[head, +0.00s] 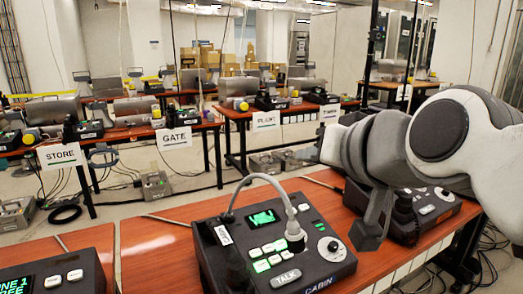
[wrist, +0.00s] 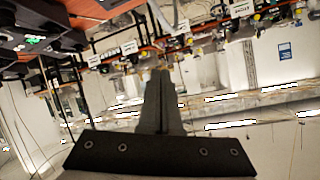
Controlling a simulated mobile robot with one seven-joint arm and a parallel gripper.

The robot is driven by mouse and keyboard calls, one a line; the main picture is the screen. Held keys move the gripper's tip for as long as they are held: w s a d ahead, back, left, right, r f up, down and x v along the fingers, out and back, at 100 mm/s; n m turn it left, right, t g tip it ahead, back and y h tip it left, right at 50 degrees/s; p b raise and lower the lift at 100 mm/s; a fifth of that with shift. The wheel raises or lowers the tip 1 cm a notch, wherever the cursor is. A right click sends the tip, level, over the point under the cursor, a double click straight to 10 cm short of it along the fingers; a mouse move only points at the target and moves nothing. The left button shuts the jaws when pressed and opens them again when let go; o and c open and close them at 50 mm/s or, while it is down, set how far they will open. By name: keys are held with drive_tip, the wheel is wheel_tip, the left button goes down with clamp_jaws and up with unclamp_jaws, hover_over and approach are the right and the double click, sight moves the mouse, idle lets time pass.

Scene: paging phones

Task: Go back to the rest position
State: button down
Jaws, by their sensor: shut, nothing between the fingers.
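My gripper (head: 367,238) hangs at the end of my arm on the right of the head view, fingers pointing down. It is in front of the right-hand black paging unit and to the right of the CABIN unit (head: 330,262). Its fingers are together and empty; they also show in the wrist view (wrist: 160,100) as one narrow dark block. The CABIN unit has a lit green screen, several green-lit keys, a TALK key and a curved grey neck or cord. I cannot tell whether the gripper touches anything, but it appears clear of the units.
Another paging unit (head: 60,272) is at the lower left. The right-hand unit (head: 440,208) is partly hidden by my arm. Red-brown desks with STORE (head: 60,154), GATE (head: 174,138) and FLIGHT-like signs stand behind. Boxes and cables (head: 65,214) lie on the floor.

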drive_tip(key=shift+s+r, duration=0.1)
drive_tip(key=shift+s, duration=0.1)
drive_tip(key=s+d+f+g+h, duration=0.1)
drive_tip(key=s+f+g, duration=0.15)
drive_tip(key=f, duration=0.35)
drive_tip(key=s+d+f+n+g+h, duration=0.1)
drive_tip(key=s+f+g, duration=0.15)
drive_tip(key=f, duration=0.35)
drive_tip(key=s+d+f+g+h, duration=0.1)
drive_tip(key=s+f+g, duration=0.15)
drive_tip(key=f, duration=0.35)
wheel_tip(320, 180, up, 16)
drive_tip(key=s+p, duration=0.2)
drive_tip(key=p, duration=1.6)
drive_tip(key=shift+d+n, duration=0.15)
drive_tip(key=shift+n, duration=0.15)
